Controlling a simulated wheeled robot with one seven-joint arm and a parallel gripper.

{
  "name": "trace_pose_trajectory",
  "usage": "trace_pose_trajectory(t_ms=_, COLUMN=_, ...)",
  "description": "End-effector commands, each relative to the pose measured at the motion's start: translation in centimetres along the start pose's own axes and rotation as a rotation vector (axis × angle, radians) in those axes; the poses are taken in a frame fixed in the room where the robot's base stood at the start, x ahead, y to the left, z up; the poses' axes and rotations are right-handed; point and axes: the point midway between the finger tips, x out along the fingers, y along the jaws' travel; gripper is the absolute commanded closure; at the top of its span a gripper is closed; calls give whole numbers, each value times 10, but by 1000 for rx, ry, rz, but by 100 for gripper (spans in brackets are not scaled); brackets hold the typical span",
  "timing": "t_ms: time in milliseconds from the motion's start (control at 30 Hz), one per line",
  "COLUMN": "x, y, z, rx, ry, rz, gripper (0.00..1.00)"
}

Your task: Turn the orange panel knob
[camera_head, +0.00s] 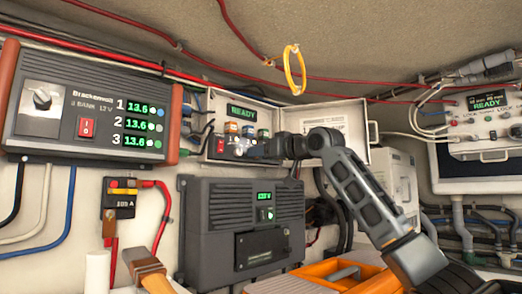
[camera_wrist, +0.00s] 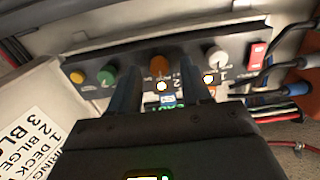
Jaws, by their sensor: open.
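The orange panel knob (camera_head: 250,147) is mostly hidden behind my gripper in the head view. In the wrist view the orange knob (camera_wrist: 160,66) shows clearly on a dark panel strip (camera_wrist: 135,60), in a row with a yellow, a green and a white knob. My gripper (camera_wrist: 159,76) is open, with one dark finger on each side of the orange knob. I cannot tell whether the fingers touch it. In the head view my gripper (camera_head: 254,151) reaches in from the right, in front of the open panel box (camera_head: 215,103).
A red rocker switch (camera_wrist: 257,55) and plugged cables (camera_wrist: 283,64) sit right of the knobs in the wrist view. The box's open lid (camera_head: 352,118) stands beside my arm. A dark grey unit (camera_head: 210,210) is below, and a battery display unit (camera_head: 60,75) is left.

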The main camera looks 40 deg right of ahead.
Motion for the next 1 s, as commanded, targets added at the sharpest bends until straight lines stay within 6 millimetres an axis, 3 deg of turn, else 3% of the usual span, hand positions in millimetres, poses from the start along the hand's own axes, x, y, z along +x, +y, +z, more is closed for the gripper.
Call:
trace_pose_trajectory(t_ms=367, x=6, y=0, z=1, rx=0, ry=0, rz=1, gripper=53)
trace_pose_trajectory(t_ms=833, x=6, y=0, z=1, rx=0, ry=0, rz=0, gripper=98)
trace_pose_trajectory(t_ms=1000, x=6, y=0, z=1, rx=1, ry=0, rz=0, gripper=100)
